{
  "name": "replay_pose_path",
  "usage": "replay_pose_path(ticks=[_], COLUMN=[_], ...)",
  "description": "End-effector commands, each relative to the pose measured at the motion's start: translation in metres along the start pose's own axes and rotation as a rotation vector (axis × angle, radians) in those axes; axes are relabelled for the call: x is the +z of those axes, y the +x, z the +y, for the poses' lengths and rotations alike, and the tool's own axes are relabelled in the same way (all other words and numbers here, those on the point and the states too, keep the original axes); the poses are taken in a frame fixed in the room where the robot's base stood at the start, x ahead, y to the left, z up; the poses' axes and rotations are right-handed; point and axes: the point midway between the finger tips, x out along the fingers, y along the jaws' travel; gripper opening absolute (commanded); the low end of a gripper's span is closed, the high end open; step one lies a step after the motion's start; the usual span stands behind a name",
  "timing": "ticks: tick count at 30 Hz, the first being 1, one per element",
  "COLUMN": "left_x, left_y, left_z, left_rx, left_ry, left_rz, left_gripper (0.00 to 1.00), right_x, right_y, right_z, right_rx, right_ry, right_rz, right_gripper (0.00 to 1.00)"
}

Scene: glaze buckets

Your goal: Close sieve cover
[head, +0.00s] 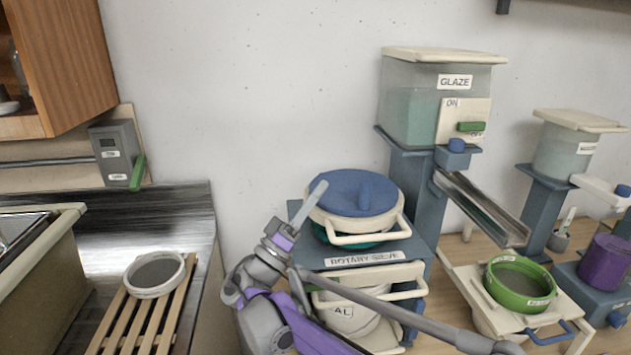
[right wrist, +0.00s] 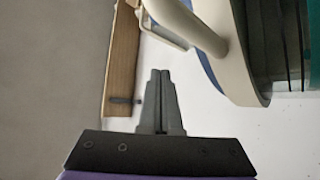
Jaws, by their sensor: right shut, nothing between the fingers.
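The rotary sieve (head: 362,258) is a blue-grey stand with a "ROTARY SIEVE" label. Its round cover (head: 350,190), blue on top with a cream rim and a cream front handle, lies over the teal sieve drum. Some teal shows under the rim; I cannot tell whether the cover sits fully flush. My right gripper (head: 318,190) is shut and empty, its fingertips at the cover's left edge in the head view. In the right wrist view my fingers (right wrist: 160,75) point up, apart from the cream rim (right wrist: 232,60) at right. My left gripper is out of view.
A glaze tank (head: 410,95) with a metal chute (head: 480,208) stands right of the sieve. A green sieve ring (head: 518,285) sits front right near a purple cup (head: 604,262). A wooden rack (head: 140,320) holds a round mesh sieve (head: 156,274) at left.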

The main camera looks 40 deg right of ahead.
Motion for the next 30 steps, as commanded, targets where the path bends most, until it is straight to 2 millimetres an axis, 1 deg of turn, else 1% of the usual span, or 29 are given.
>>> replay_pose_path(ticks=[3, 7, 23, 26, 30], left_x=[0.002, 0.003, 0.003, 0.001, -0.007], left_y=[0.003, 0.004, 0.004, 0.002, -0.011], left_z=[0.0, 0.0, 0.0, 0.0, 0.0], left_rx=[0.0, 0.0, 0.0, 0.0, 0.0], left_ry=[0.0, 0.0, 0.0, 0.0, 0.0], left_rz=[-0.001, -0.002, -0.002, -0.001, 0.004], left_gripper=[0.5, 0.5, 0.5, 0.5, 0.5], right_x=[0.005, 0.008, 0.009, 0.006, -0.004], right_y=[-0.006, -0.009, -0.01, -0.008, 0.003], right_z=[-0.004, -0.005, -0.006, -0.004, 0.005], right_rx=[0.0, -0.001, -0.001, -0.001, 0.0], right_ry=[0.0, -0.001, -0.001, -0.001, 0.0], right_rz=[0.0, 0.0, 0.0, 0.0, -0.001], right_gripper=[0.0, 0.0, 0.0, 0.0, 0.0])
